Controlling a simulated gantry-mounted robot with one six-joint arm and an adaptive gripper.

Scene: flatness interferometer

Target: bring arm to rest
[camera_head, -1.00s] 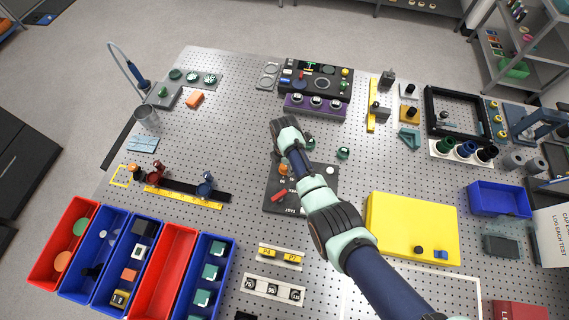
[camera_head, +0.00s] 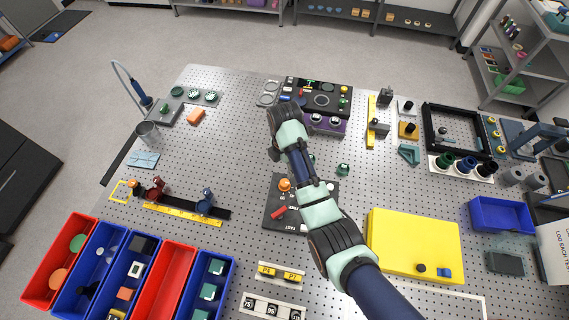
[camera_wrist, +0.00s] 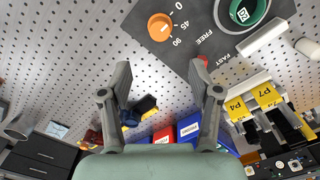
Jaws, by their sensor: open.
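My arm reaches from the lower right over the perforated table (camera_head: 235,135), with its wrist near the purple block (camera_head: 335,125) and covering that block's left part. In the head view my fingers are hidden behind the wrist. In the wrist view my gripper (camera_wrist: 161,72) is open, its two fingers apart with nothing between them. Beyond the fingers lies the dark panel (camera_wrist: 205,22), marked 0, 45, 90, FREE and FAST, with an orange knob (camera_wrist: 160,27). It also shows beside my forearm in the head view (camera_head: 272,212).
Red and blue bins (camera_head: 165,285) line the front left. A yellow block (camera_head: 415,235) and a blue tray (camera_head: 500,215) lie to the right. A black control box (camera_head: 330,98) stands at the back. A thin curved lamp (camera_head: 128,82) rises at the left.

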